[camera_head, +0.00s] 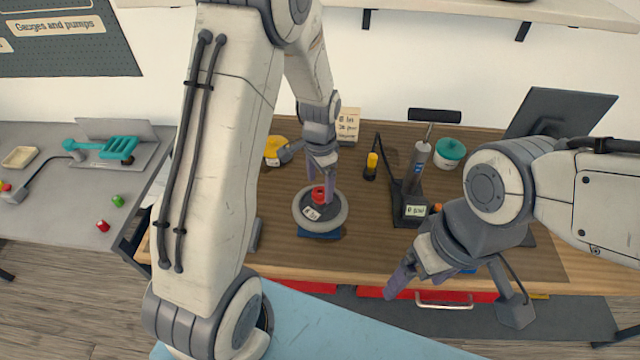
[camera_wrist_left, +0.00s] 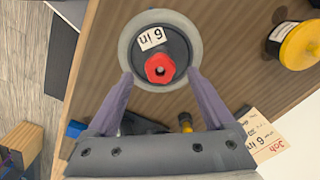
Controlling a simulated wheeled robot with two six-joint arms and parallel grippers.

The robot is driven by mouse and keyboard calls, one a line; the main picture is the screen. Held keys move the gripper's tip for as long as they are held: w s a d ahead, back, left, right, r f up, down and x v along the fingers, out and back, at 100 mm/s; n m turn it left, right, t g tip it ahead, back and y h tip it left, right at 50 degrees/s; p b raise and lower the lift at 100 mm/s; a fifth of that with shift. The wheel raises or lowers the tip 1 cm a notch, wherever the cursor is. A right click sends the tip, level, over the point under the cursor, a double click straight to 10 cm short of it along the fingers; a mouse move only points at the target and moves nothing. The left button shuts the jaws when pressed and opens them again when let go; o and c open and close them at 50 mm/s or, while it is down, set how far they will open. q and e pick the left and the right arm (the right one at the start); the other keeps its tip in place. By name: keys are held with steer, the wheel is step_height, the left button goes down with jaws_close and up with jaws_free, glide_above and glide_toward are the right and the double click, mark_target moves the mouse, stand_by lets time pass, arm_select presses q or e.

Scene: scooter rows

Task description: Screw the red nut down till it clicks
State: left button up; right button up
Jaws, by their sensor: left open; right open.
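The red nut (camera_head: 318,194) sits at the hub of a grey-tyred wheel (camera_head: 341,217) lying flat on the wooden bench. My left gripper (camera_head: 322,178) is open, pointing down over the wheel. In the left wrist view its fingertips (camera_wrist_left: 159,76) stand on either side of the nut with gaps. How high they are is unclear. My right gripper (camera_head: 400,278) is open and empty at the bench's front edge, well away from the nut.
A yellow-lidded tub (camera_head: 273,150) and a note card (camera_head: 347,126) stand behind the wheel. To its right are a yellow-topped bottle (camera_head: 371,165), a tool in a stand (camera_head: 417,165) and a teal-lidded tub (camera_head: 449,152). Bare bench (camera_head: 375,230) lies right of the wheel.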

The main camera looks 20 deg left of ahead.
mark_target(320, 195)
arm_select(q)
steer(key=shift+f, duration=1.25)
jaws_close()
steer(key=m, duration=0.3)
steer(key=shift+p, duration=0.35)
steer(key=m, duration=0.4)
steer(key=shift+m, duration=0.3)
steer(key=m, duration=0.4)
steer(key=shift+m+p, duration=0.3)
steer(key=m, duration=0.4)
steer(key=shift+m, duration=0.3)
jaws_free()
